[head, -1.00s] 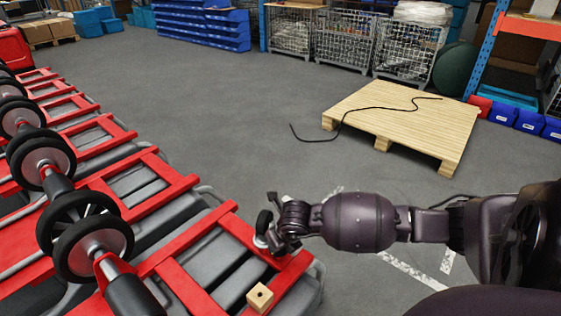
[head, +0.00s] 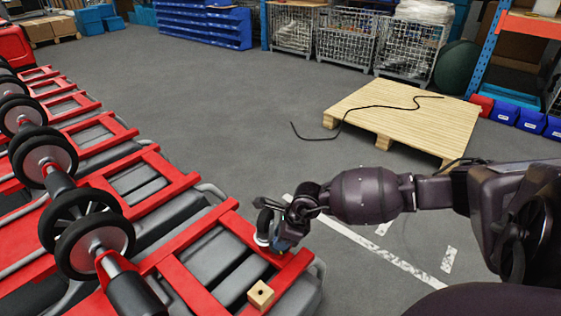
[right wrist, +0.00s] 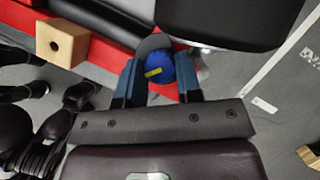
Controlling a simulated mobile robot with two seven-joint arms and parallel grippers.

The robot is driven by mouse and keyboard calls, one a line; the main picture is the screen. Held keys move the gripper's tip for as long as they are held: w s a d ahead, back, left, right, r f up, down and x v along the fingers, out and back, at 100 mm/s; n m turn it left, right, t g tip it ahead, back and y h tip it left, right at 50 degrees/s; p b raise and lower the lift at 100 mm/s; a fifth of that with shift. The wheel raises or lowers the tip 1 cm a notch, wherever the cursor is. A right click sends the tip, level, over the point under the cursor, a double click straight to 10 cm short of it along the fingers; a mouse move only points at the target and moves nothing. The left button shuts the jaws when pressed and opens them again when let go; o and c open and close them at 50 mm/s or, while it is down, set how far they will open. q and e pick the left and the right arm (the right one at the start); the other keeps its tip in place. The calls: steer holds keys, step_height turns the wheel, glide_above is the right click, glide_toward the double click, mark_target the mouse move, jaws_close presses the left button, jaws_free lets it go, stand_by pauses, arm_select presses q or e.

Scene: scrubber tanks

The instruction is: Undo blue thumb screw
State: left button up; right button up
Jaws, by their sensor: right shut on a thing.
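The blue thumb screw (right wrist: 160,67), a round blue knob with a yellow mark, sits between the two blue-grey fingers of my right gripper (right wrist: 159,80) in the right wrist view. The fingers are shut on it from both sides. In the head view my right gripper (head: 278,244) is low over the near end of the red frame (head: 196,289); the screw itself cannot be made out there. A dark rounded part shows just behind the screw in the wrist view. My left gripper is in neither view.
A wooden block with a hole (head: 261,295) sits on the red frame close to my right gripper; it also shows in the right wrist view (right wrist: 62,42). Black wheels (head: 85,234) line the left. A wooden pallet (head: 420,115) lies at the right; open floor lies between.

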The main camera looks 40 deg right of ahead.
steer(key=shift+s+f+n+g, duration=0.1)
steer(key=shift+f+n+g, duration=0.15)
steer(key=shift+n, duration=0.55)
steer(key=o, duration=0.9)
steer(key=shift+o, duration=0.2)
steer(key=shift+r, duration=0.15)
steer(key=shift+r, duration=0.1)
